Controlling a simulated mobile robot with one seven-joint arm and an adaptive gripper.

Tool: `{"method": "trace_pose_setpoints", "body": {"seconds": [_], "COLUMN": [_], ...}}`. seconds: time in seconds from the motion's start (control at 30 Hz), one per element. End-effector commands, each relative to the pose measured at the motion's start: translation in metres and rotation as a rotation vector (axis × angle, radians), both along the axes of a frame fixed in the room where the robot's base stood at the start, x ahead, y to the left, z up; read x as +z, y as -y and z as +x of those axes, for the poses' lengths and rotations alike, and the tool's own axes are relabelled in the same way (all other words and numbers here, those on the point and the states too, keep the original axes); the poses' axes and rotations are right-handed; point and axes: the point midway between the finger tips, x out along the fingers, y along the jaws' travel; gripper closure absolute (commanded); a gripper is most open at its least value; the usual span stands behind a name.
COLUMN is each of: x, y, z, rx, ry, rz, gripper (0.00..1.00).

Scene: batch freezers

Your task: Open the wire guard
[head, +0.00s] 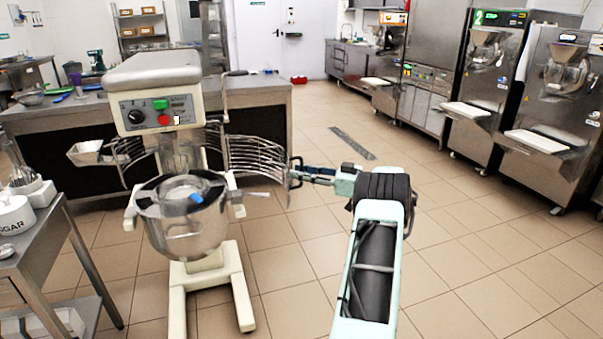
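The planetary mixer (155,85) stands left of centre, cream coloured, with a steel bowl (185,225) low in front. A blue item shows inside the bowl. The wire guard (262,155) is a curved set of metal bars. One part reaches out to the right of the mixer column, and more bars (127,155) show at the left. My gripper (294,172) is at the right end of the right-hand bars, overlapping their edge in the picture. Its fingers are small here, and I cannot tell whether they grip a bar.
A steel counter (262,88) stands behind the mixer. A side table (38,225) with a sugar container (14,215) is at the left. Batch freezers (487,75) line the right wall. The tiled floor (470,235) at the right is clear.

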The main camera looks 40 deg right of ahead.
Motion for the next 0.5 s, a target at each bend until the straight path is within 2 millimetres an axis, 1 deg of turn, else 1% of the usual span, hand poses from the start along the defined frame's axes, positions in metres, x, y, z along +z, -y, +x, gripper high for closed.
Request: {"method": "trace_pose_setpoints", "body": {"seconds": [0.17, 0.4, 0.5], "x": [-0.001, -0.001, -0.001], "y": [0.013, 0.040, 0.050], "z": [-0.019, -0.063, -0.079], "rx": [-0.004, -0.004, -0.004], "ry": [-0.001, -0.001, -0.001], "rz": [-0.001, -0.001, -0.001], "gripper": [0.76, 0.76, 0.76]}}
